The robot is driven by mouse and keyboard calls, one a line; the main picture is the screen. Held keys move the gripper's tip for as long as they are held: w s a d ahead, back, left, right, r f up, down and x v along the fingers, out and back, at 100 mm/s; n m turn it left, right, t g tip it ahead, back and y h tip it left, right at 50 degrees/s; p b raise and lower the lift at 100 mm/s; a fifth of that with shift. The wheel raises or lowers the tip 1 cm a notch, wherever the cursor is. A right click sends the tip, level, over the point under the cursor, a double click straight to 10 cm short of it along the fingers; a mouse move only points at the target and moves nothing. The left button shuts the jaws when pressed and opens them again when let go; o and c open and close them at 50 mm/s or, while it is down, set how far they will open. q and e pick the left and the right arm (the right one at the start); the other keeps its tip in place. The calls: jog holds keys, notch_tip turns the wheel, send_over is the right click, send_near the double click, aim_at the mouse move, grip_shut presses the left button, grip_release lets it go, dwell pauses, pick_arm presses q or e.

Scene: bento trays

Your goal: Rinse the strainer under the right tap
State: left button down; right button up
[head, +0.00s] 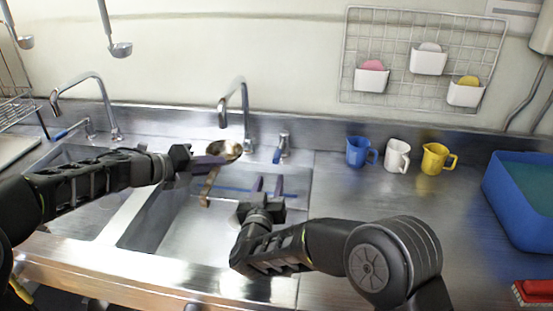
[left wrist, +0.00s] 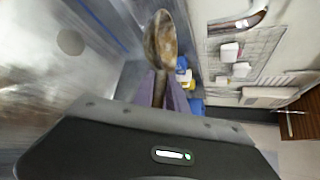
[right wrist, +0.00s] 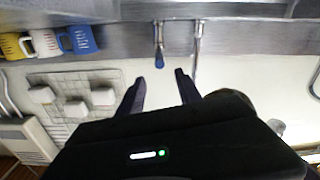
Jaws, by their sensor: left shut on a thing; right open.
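The strainer (head: 228,148) has a small gold-brown bowl. In the left wrist view its bowl (left wrist: 161,40) points away from the gripper. My left gripper (head: 208,163) is shut on its handle and holds it above the right basin. The bowl is below the spout of the right tap (head: 237,88), with a gap between them. I see no clear water stream. My right gripper (head: 268,185) is open and empty, over the right basin. The blue-tipped tap lever (head: 280,150) is beyond its fingers; the right wrist view shows this lever (right wrist: 159,58) apart from them.
A brown strip (head: 208,187) hangs below the left gripper; I cannot tell what it is. Blue (head: 357,151), white (head: 396,154) and yellow (head: 436,158) mugs stand right of the basin. A blue tub (head: 515,213) is at far right. The left tap (head: 95,85) stands behind the left arm.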

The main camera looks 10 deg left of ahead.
aim_at(275, 164)
jog(key=shift+w, duration=0.1)
jog(key=w, duration=1.2)
jog(key=shift+d, duration=0.35)
jog(key=shift+c, duration=0.3)
grip_shut()
dwell(0.6)
